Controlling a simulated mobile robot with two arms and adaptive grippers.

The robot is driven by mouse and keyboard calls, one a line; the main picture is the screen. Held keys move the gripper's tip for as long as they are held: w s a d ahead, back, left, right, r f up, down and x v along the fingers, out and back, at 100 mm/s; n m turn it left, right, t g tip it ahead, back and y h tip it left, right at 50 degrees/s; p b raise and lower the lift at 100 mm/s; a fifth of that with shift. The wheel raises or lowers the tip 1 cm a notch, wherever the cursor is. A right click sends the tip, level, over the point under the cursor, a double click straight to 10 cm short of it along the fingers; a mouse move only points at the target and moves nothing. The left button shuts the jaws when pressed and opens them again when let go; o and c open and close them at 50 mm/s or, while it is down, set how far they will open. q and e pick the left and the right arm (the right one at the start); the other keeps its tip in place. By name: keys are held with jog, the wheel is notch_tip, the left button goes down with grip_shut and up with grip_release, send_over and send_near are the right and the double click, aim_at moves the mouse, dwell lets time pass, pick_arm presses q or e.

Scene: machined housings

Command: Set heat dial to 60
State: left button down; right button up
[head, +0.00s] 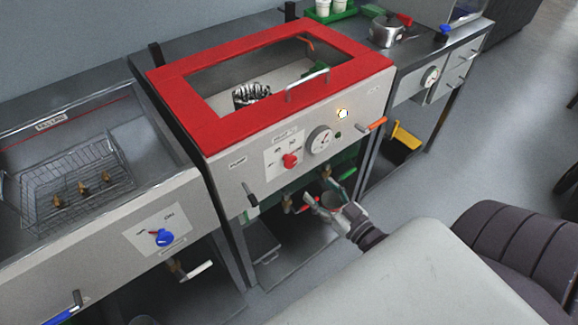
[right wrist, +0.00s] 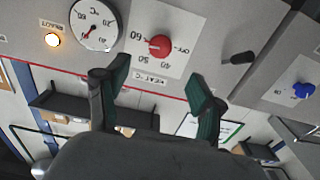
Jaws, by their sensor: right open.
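The heat dial is a red knob (head: 290,160) on a white label plate on the front panel of the red-lidded machine. In the right wrist view the red knob (right wrist: 160,45) shows close up, turned about upside down, with OFF, 40, 50 and 60 printed around it. I cannot tell exactly which mark it points at. My right gripper (head: 321,204) is below and right of the dial, in front of the machine. In the right wrist view its fingers (right wrist: 160,88) are apart, with nothing between them, and the knob lies beyond the tips. My left gripper is not in view.
A round gauge (head: 320,139) and a lit yellow lamp (head: 342,113) sit right of the dial. A dark lever (head: 250,194) juts out lower left, and an orange handle (head: 371,125) on the right. A sink unit with a blue knob (head: 163,237) stands left.

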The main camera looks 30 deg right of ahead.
aim_at(292, 164)
jog(key=w, duration=0.7)
jog(key=w+a, duration=0.1)
jog(key=w, duration=0.3)
jog(key=shift+w, duration=0.2)
